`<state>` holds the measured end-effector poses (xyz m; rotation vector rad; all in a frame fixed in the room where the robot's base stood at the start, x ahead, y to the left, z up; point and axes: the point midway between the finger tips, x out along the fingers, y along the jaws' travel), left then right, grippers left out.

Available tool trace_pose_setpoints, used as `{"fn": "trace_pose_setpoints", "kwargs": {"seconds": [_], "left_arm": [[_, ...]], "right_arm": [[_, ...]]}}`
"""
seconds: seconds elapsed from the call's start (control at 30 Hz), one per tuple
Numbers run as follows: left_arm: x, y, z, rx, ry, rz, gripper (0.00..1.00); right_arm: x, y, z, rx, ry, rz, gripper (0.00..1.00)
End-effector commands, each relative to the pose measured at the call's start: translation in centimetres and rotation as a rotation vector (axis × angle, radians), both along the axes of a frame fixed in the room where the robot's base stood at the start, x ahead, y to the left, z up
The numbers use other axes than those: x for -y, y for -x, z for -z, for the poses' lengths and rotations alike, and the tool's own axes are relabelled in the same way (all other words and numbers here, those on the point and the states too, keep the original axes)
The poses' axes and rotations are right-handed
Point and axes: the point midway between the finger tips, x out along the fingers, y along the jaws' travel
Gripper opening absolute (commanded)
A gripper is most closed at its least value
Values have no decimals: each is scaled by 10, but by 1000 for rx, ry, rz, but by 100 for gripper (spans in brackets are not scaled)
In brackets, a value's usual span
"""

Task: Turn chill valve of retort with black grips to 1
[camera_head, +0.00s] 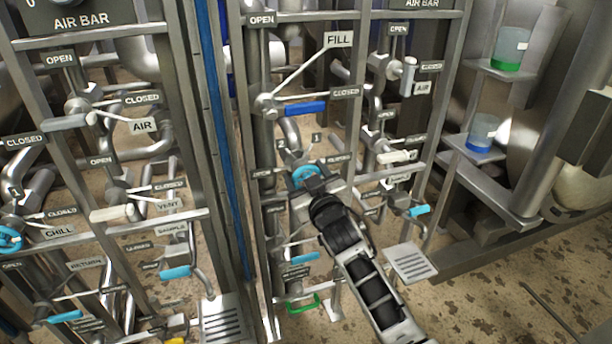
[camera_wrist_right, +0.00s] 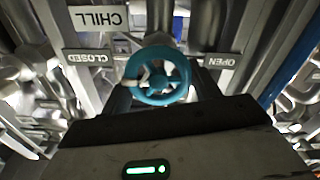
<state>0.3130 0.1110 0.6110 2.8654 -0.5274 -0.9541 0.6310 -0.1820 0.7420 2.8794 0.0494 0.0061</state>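A blue chill handwheel (camera_head: 305,175) sits on the right-hand pipe panel in the head view, below number tags 2 (camera_head: 281,144) and 1 (camera_head: 317,137). It faces the camera in the right wrist view (camera_wrist_right: 157,75), between CLOSED (camera_wrist_right: 88,58) and OPEN (camera_wrist_right: 219,62) plates, with an upside-down CHILL plate (camera_wrist_right: 100,18) above. My right gripper (camera_head: 308,184) is at the wheel, its dark fingers to either side of the rim. Contact with the rim is unclear. My left gripper is not in view. I cannot make out black grips.
Another blue wheel (camera_head: 8,240) is on the left panel by a CHILL plate (camera_head: 58,232). Metal uprights, pipes and levers, such as the blue FILL lever (camera_head: 305,108), crowd around my right arm. A slotted plate (camera_head: 411,263) lies to its right. Open floor (camera_head: 490,290) shows at lower right.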

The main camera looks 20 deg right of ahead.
Motion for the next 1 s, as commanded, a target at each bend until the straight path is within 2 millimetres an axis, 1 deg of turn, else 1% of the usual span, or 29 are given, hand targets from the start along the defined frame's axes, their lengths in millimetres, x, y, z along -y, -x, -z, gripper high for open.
{"fn": "trace_pose_setpoints", "kwargs": {"seconds": [0.27, 0.47, 0.6, 0.8, 1.0], "left_arm": [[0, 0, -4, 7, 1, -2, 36], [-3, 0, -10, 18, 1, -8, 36], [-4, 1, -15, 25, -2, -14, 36], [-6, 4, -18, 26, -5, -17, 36], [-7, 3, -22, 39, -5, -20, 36]], "right_arm": [[0, 0, 0, 1, 30, 0, 39], [-1, 0, 0, 3, 126, 0, 39], [-2, 0, 0, 8, 236, 0, 39], [-3, 0, 1, 13, 424, -1, 39], [-4, 1, 3, 21, 614, -1, 39]]}}
